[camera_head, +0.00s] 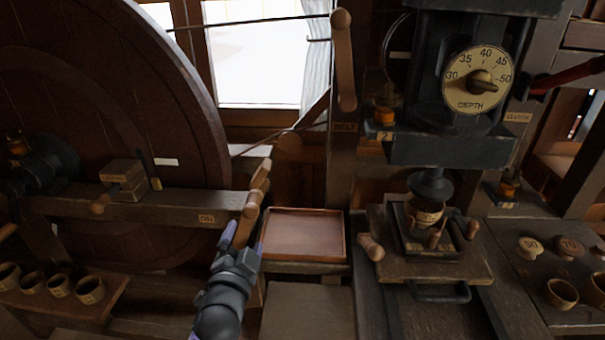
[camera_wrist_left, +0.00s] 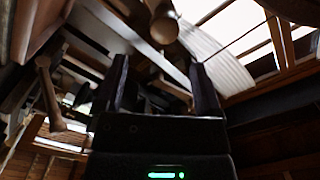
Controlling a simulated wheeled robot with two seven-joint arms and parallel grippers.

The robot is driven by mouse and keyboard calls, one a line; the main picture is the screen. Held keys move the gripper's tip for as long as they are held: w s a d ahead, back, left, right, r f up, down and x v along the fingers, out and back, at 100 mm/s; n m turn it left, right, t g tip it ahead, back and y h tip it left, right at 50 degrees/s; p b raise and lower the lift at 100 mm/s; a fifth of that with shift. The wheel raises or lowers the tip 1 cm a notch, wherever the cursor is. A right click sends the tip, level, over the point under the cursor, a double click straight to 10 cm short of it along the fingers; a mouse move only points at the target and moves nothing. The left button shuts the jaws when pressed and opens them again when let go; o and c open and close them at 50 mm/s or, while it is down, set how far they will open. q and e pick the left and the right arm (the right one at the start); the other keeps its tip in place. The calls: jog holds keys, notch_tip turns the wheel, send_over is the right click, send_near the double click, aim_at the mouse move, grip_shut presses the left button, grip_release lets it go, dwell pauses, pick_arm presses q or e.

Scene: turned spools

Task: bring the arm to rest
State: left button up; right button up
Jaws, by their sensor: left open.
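My left gripper (camera_head: 244,240) reaches up from the bottom of the head view, left of the wooden tray. It is open. In the left wrist view its two dark fingers (camera_wrist_left: 162,85) stand apart with nothing held between them. A turned wooden handle (camera_head: 252,205) shows just beyond the fingertips in the head view; I cannot tell whether they touch. My right gripper is not in view.
An empty wooden tray (camera_head: 303,234) lies right of the gripper. A large dark wheel (camera_head: 190,90) stands at left, and a press with a depth dial (camera_head: 462,95) at right. Several wooden cups (camera_head: 60,287) stand lower left. A wooden knob (camera_wrist_left: 163,28) shows in the wrist view.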

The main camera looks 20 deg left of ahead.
pick_arm(q)
jog(key=s+d+f+n+g+h+b, duration=0.1)
jog(key=s+d+f+g, duration=0.2)
jog(key=f, duration=0.6)
jog(key=s+f+g+h+b, duration=0.15)
jog(key=s+f, duration=0.25)
jog(key=f, duration=0.5)
jog(key=s+d+f+n+g+h, duration=0.1)
jog(key=s+d+f+g, duration=0.2)
jog(key=f, duration=0.6)
jog(key=s+f+n+g+b, duration=0.1)
jog(key=s+f+g, duration=0.3)
jog(key=s+f, duration=0.4)
jog(key=s+f+n+g+b, duration=0.1)
jog(key=s+f+g, duration=0.4)
jog(key=s, duration=1.8)
notch_tip(320, 180, down, 3)
jog(key=shift+a+f+n, duration=0.1)
jog(key=shift+a+n, duration=0.2)
jog(key=shift+n, duration=0.2)
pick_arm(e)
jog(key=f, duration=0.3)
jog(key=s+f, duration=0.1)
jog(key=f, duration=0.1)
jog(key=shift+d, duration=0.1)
pick_arm(q)
jog(key=shift+g, duration=0.25)
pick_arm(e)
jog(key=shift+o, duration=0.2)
